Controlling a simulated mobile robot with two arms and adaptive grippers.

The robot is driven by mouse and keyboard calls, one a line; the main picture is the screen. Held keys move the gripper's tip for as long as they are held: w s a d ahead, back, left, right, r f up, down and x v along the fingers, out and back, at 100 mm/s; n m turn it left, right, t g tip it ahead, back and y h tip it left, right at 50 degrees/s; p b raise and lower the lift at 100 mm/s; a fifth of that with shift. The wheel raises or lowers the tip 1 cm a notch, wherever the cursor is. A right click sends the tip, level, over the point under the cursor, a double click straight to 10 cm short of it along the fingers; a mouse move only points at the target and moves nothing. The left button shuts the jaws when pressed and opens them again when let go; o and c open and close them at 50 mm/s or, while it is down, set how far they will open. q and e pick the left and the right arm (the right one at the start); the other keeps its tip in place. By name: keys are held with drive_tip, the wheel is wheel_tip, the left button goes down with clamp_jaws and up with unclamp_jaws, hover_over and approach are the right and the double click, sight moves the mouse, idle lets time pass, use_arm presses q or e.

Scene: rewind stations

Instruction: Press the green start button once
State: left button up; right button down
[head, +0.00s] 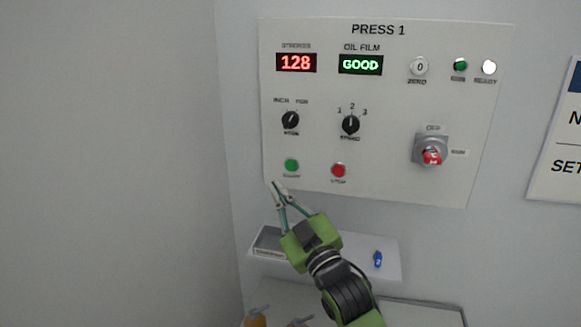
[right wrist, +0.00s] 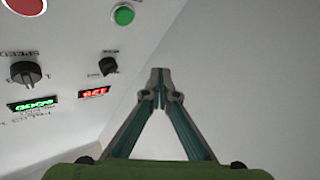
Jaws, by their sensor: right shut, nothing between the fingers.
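The green start button (head: 291,165) is at the lower left of the PRESS 1 panel (head: 400,110). It also shows in the right wrist view (right wrist: 123,15), at the top, left of my fingers. My right gripper (head: 274,184) is shut and empty, with its fingertips just below and left of the green button in the head view. In the right wrist view its tips (right wrist: 160,72) meet and stand apart from the button in the picture. Whether they touch the panel cannot be told. My left gripper is not in view.
A red stop button (head: 338,170) sits right of the green one. Above are two black knobs (head: 350,124) and displays reading 128 and GOOD. A red rotary switch (head: 432,156) is at the right. Below, a shelf (head: 350,246) holds a small blue item (head: 378,258).

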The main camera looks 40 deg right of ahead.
sight(291, 165)
drive_tip(key=shift+w+d+b, duration=0.35)
drive_tip(key=shift+w+d, duration=1.1)
drive_tip(key=shift+d, duration=0.25)
drive_tip(key=shift+w+d+b, duration=0.3)
drive_tip(key=shift+w+d, duration=1.1)
drive_tip(key=shift+d, duration=0.25)
drive_tip(key=shift+w+d, duration=0.1)
drive_tip(key=shift+w+d, duration=0.2)
drive_tip(key=shift+d, duration=0.05)
drive_tip(key=shift+w+d, duration=0.2)
drive_tip(key=shift+d, duration=0.1)
drive_tip(key=shift+a, duration=0.1)
drive_tip(key=shift+s+a+p, duration=0.4)
drive_tip(key=shift+s+a, duration=0.1)
drive_tip(key=shift+a, duration=0.05)
